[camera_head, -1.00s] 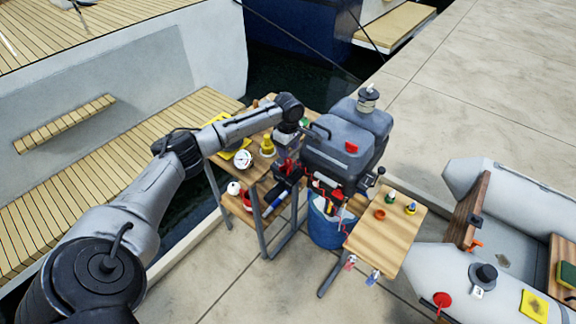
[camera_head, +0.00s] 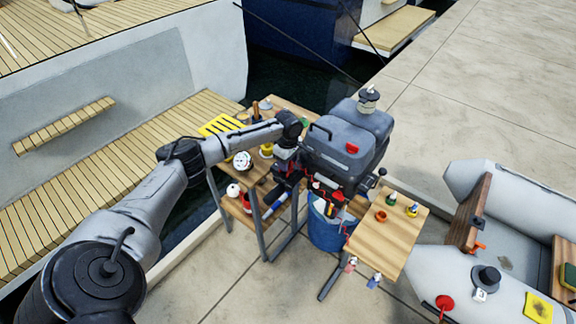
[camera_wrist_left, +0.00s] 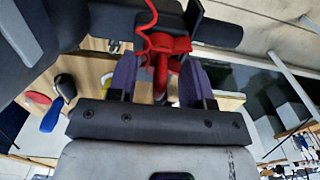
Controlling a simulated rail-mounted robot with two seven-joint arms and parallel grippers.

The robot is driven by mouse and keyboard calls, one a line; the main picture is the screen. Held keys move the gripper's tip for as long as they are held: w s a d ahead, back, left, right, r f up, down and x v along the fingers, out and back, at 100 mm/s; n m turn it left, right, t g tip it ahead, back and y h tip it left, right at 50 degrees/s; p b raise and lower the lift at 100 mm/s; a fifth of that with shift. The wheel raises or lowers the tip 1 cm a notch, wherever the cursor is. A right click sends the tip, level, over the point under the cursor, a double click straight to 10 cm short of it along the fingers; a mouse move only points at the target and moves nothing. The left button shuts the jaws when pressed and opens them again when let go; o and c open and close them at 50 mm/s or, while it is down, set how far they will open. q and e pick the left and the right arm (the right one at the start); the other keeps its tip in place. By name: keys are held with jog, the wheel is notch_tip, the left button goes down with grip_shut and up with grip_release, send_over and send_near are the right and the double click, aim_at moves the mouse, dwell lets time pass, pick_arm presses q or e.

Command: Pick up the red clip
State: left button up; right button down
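The red clip (camera_wrist_left: 168,46) shows in the left wrist view at the end of a coiled red cord, against the dark body of the outboard motor (camera_head: 345,145). My left gripper (camera_wrist_left: 159,62) is open, with its two purple fingers on either side of the clip's lower part. I see a gap between each finger and the clip, and no firm contact. In the head view my left gripper (camera_head: 285,168) points down at the motor's left side and hides the clip there. My right gripper is not in view.
A wooden table (camera_head: 275,108) with a yellow slotted item (camera_head: 222,125) and a white ball-like item (camera_head: 243,160) stands left of the motor. A blue bucket (camera_head: 327,230) is below it. A small wooden table (camera_head: 388,240) and grey dinghy (camera_head: 440,270) are to the right.

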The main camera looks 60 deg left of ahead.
pick_arm(q)
jog(key=c, duration=0.7)
